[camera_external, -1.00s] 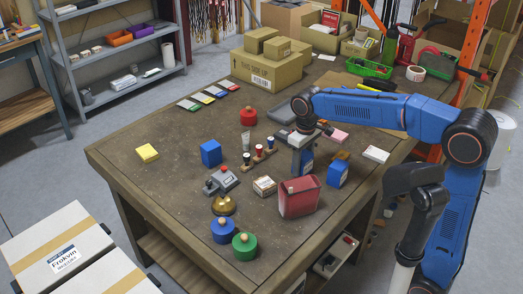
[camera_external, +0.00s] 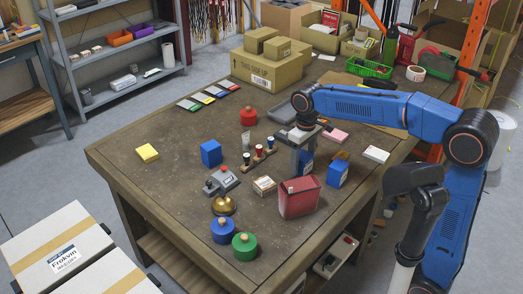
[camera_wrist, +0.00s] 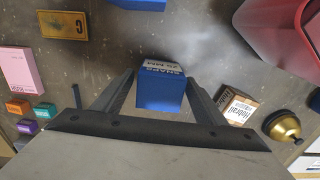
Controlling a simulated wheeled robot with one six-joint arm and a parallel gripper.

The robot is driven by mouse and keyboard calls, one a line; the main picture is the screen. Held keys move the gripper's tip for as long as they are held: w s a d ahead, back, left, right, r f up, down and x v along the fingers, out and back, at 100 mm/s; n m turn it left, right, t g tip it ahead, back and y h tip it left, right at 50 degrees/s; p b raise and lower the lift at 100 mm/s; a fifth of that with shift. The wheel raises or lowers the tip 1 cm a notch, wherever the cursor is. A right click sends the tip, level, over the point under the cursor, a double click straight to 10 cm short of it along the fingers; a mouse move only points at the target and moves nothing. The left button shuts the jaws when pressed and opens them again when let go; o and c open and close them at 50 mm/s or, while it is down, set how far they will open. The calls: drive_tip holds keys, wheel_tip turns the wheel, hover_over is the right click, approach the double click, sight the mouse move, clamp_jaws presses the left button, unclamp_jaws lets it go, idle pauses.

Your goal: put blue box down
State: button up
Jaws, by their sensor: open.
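The blue box (camera_wrist: 160,88) with a white-lettered label is between the two fingers of my gripper (camera_wrist: 160,78) in the wrist view. The fingers are spread, with a gap visible beside the box. In the external view the blue box (camera_external: 307,160) appears upright on the table, partly hidden by my gripper (camera_external: 302,170), which points down around it. A second blue box (camera_external: 338,173) stands just to the right; a blue box edge (camera_wrist: 138,4) also shows at the top of the wrist view.
A red bin (camera_external: 299,198) stands in front of my gripper. A small labelled carton (camera_external: 264,186), a brass bell (camera_external: 222,206) and a pegged wooden rack (camera_external: 258,158) are to the left. A mustard block (camera_wrist: 62,25) and pink box (camera_wrist: 20,70) are nearby. The table's left part is mostly clear.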

wheel_tip(320, 180, up, 10)
drive_tip(key=shift+r, duration=0.25)
drive_tip(key=shift+d, duration=0.1)
drive_tip(key=s+d+f+m+t, duration=0.1)
drive_tip(key=s+d+f+m, duration=0.1)
drive_tip(key=d, duration=1)
drive_tip(key=s+d+f+m+t, duration=0.1)
drive_tip(key=s+d+f+m, duration=0.15)
drive_tip(key=d, duration=1.05)
drive_tip(key=s+d+f+m+t, duration=0.2)
drive_tip(key=s+d+f+m, duration=0.2)
drive_tip(key=s+d+f, duration=0.8)
drive_tip(key=d+f, duration=0.1)
drive_tip(key=d, duration=0.2)
drive_tip(key=shift+s+f+t, duration=0.15)
drive_tip(key=shift+f+t, duration=0.15)
drive_tip(key=shift+t, duration=0.1)
